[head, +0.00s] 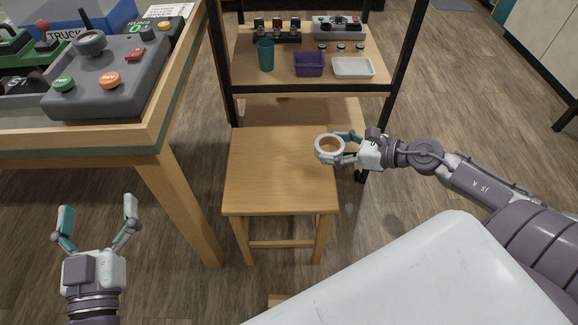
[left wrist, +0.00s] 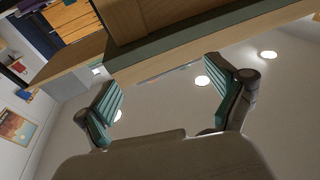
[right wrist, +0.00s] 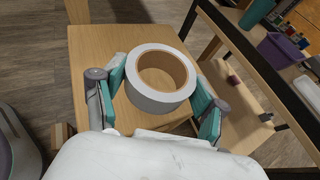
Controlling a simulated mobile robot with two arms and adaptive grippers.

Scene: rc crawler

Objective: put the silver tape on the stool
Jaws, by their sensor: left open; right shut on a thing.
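The silver tape (head: 329,138) is a pale grey roll with a tan inner core. My right gripper (head: 343,148) is shut on it, over the right part of the wooden stool (head: 265,170). In the right wrist view the tape (right wrist: 146,101) sits between the two teal finger pads, with the stool seat (right wrist: 95,50) behind it. I cannot tell whether the tape touches the seat. My left gripper (head: 97,220) is open and empty at the lower left, beside the table. In the left wrist view its fingers (left wrist: 168,95) are apart with nothing between them.
A wooden table (head: 150,135) with a grey control box (head: 112,75) stands at the left, close to the stool. Behind the stool is a shelf rack with a teal cup (head: 265,55), a purple bin (head: 309,64) and a white tray (head: 353,68). The seat's left and front are bare.

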